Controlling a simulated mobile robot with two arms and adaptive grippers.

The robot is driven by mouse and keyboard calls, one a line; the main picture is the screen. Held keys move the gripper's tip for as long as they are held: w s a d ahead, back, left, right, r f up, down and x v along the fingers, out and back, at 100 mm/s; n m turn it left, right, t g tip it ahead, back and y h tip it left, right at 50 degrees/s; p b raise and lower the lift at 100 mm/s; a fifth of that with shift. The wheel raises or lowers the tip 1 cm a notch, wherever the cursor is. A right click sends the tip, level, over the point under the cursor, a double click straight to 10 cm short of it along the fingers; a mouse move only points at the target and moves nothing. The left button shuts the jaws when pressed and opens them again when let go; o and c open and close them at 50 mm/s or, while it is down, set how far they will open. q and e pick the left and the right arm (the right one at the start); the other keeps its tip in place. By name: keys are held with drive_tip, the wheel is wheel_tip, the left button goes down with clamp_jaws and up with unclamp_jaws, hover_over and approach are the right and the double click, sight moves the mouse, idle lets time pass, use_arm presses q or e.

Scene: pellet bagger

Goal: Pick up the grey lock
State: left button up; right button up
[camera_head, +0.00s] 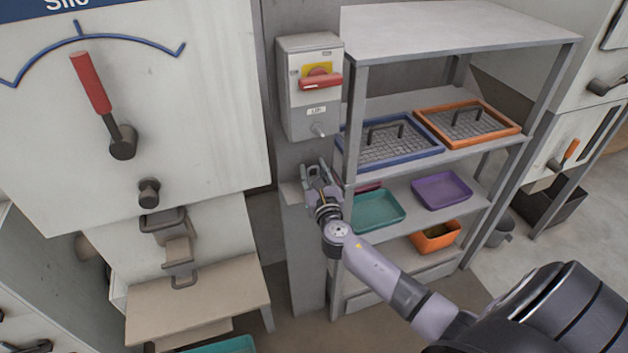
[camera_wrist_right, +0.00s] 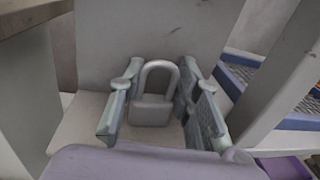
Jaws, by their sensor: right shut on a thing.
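The grey lock (camera_wrist_right: 151,111), a padlock with a rounded shackle on top, stands upright between the fingers of my right gripper (camera_wrist_right: 158,90) in the right wrist view. The gripper is shut on it, with a finger on each side of its body. In the head view my right gripper (camera_head: 318,175) is at a small ledge on the grey post, below the switch box. The lock is too small and covered to make out clearly there. Whether it touches the ledge cannot be told. My left gripper is not in view.
The switch box (camera_head: 311,88) with a red handle is just above my right gripper. A metal shelf (camera_head: 450,28) with trays and bins stands close on the right. A silo panel (camera_head: 190,110) with a red lever is on the left, above a small table (camera_head: 195,300).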

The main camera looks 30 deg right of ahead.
drive_tip(key=shift+r, duration=0.1)
drive_tip(key=shift+s+r, duration=0.2)
drive_tip(key=shift+r, duration=0.2)
wheel_tip(320, 180, up, 6)
drive_tip(key=shift+f+p, duration=0.15)
drive_tip(key=shift+p, duration=0.6)
drive_tip(key=shift+s+a+r, duration=0.1)
drive_tip(key=shift+s+r, duration=0.1)
drive_tip(key=shift+s, duration=0.05)
drive_tip(key=d+b+v, duration=0.2)
drive_tip(key=b+v, duration=0.1)
drive_tip(key=v, duration=1.6)
drive_tip(key=shift+s+b, duration=0.35)
drive_tip(key=shift+s, duration=0.05)
drive_tip(key=shift+r, duration=0.1)
